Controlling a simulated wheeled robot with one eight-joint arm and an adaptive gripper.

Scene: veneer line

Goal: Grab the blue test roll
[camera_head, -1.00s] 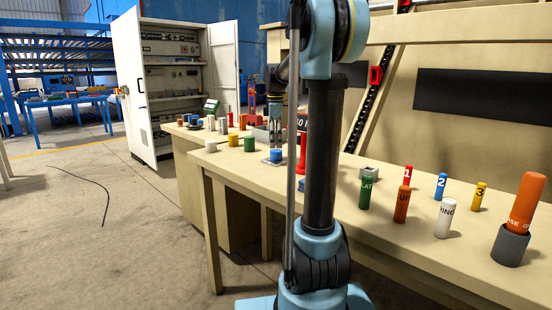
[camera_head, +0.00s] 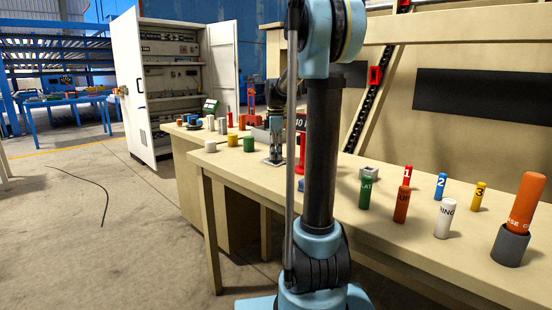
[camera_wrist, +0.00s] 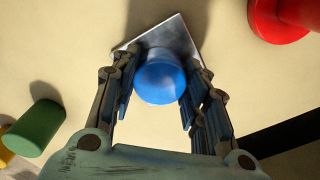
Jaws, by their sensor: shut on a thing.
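The blue test roll (camera_wrist: 160,78) stands between the fingers of my gripper (camera_wrist: 158,98) in the wrist view, its round blue end facing the camera. A grey metal plate (camera_wrist: 168,38) lies around its base on the tan bench. My gripper is shut on the roll, one finger on each side.
On the near bench (camera_head: 330,195) stand several coloured, labelled rolls, including a blue one (camera_head: 441,187) marked 2, and an orange one in a dark holder (camera_head: 510,247).

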